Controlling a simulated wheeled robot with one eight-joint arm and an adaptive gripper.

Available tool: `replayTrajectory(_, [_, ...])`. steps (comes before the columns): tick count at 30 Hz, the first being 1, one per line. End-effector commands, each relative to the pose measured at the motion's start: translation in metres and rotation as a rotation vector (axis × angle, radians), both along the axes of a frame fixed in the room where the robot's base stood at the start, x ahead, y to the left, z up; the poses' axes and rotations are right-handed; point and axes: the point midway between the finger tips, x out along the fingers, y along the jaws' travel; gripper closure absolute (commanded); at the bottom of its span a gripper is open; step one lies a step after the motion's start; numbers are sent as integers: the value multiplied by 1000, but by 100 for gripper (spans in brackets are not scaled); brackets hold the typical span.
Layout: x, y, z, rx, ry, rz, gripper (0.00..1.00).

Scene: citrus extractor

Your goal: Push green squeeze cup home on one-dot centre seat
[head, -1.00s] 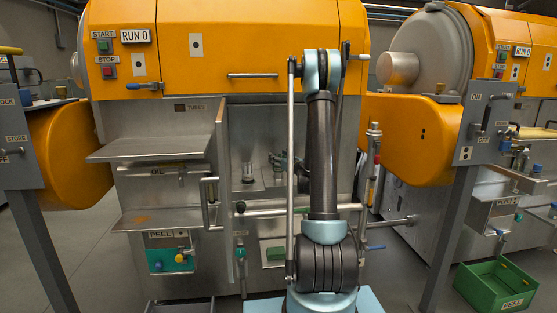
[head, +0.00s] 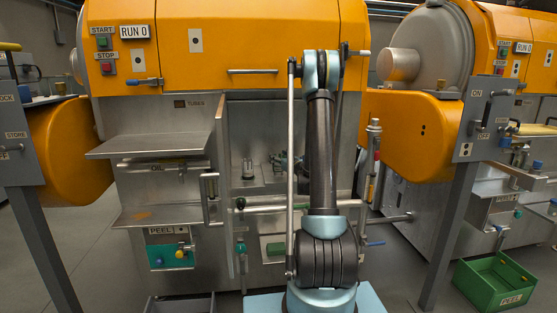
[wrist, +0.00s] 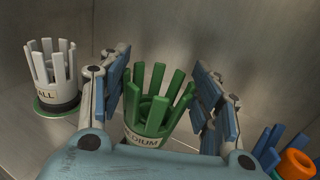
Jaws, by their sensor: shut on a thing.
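The green squeeze cup (wrist: 157,105), a ring of upright fingers with a label reading "...DIUM", stands between the two blue-padded fingers of my gripper (wrist: 165,102) in the wrist view. My gripper is shut on it. The cup's lower part and the seat under it are hidden by my gripper body, so I cannot tell how deep it sits or see any dot mark. In the head view, my gripper (head: 282,163) shows only partly, beside my arm inside the machine's open bay.
A white cup (wrist: 52,75) labelled "...ALL" stands on a green-rimmed base to the left. A blue cup (wrist: 268,150) with an orange part (wrist: 297,163) is close at the lower right. Metal walls enclose the bay. A vertical door panel (head: 222,150) stands at its left edge.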

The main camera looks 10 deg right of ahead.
Motion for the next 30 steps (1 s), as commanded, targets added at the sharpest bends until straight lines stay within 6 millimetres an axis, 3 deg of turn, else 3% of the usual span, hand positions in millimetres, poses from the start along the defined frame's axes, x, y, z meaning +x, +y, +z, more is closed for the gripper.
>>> replayTrajectory(22, [0, 0, -15, 0, 0, 0, 69])
replayTrajectory(23, [0, 0, -15, 0, 0, 0, 40])
replayTrajectory(25, [0, 0, -15, 0, 0, 0, 24])
replayTrajectory(26, [0, 0, -15, 0, 0, 0, 19])
replayTrajectory(30, [0, 0, -15, 0, 0, 0, 19])
